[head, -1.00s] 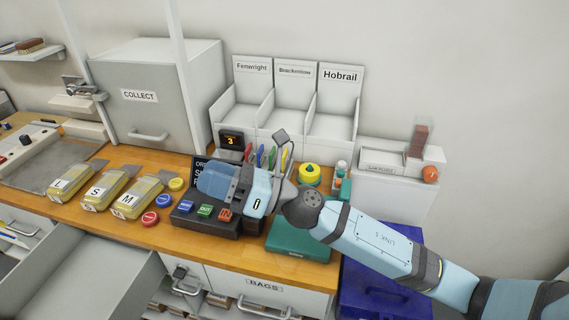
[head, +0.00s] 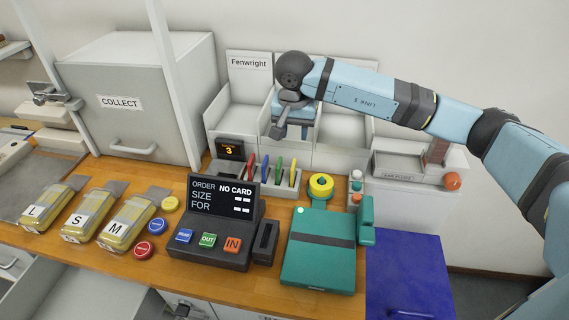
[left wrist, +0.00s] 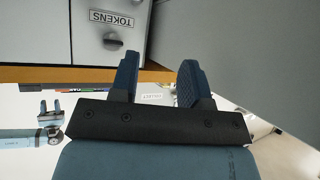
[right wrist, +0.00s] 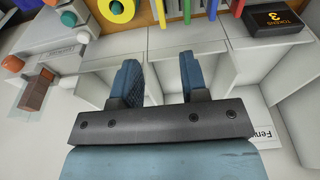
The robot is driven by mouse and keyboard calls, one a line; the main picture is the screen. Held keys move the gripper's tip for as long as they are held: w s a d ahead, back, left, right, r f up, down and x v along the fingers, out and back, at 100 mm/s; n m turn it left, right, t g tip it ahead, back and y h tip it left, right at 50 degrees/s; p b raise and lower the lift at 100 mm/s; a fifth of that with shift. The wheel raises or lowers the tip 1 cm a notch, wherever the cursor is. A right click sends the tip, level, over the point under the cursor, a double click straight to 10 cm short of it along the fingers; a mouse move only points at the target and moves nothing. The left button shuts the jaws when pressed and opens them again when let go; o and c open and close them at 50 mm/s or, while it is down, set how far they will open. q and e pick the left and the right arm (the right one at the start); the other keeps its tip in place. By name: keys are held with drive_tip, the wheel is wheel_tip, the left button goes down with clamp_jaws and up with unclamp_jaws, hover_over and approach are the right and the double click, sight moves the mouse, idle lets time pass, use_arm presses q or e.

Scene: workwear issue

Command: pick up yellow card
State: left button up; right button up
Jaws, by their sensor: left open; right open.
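The yellow card (head: 296,172) stands upright at the right end of a small rack with a red, a blue and a green card, at the back of the counter. It also shows at the top of the right wrist view (right wrist: 161,12). My right gripper (head: 280,130) is raised in front of the labelled bins, above the rack and apart from the card. In the right wrist view its fingers (right wrist: 158,75) are open and empty. My left gripper (left wrist: 158,70) is open and empty in the left wrist view, near a drawer marked TOKENS; the head view does not show it.
The order terminal (head: 211,222) reads NO CARD. Several yellow packs (head: 128,220) lie left. The COLLECT cabinet (head: 125,130) and white bins (head: 235,120) stand behind.

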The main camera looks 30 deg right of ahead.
drive_tip(key=p, duration=0.1)
hover_over(294, 164)
drive_tip(key=s, duration=0.1)
drive_tip(key=f, duration=0.7)
drive_tip(key=shift+a+f, duration=0.2)
drive_tip(key=shift+f, duration=0.15)
drive_tip(key=shift+w+f, duration=0.1)
drive_tip(key=shift+f, duration=0.4)
drive_tip(key=f+p, duration=0.1)
drive_tip(key=f, duration=0.2)
drive_tip(key=shift+w+f+p, duration=0.3)
drive_tip(key=shift+w+p, duration=0.05)
drive_tip(key=shift+w+d+f, duration=0.1)
drive_tip(key=shift+d+f, duration=0.05)
drive_tip(key=shift+f, duration=0.35)
use_arm(q)
drive_tip(key=shift+s+d+r, duration=0.1)
drive_tip(key=shift+s+r, duration=0.65)
drive_tip(key=shift+r, duration=0.3)
drive_tip(key=shift+s+f, duration=0.15)
drive_tip(key=shift+f, duration=0.1)
use_arm(e)
clamp_jaws()
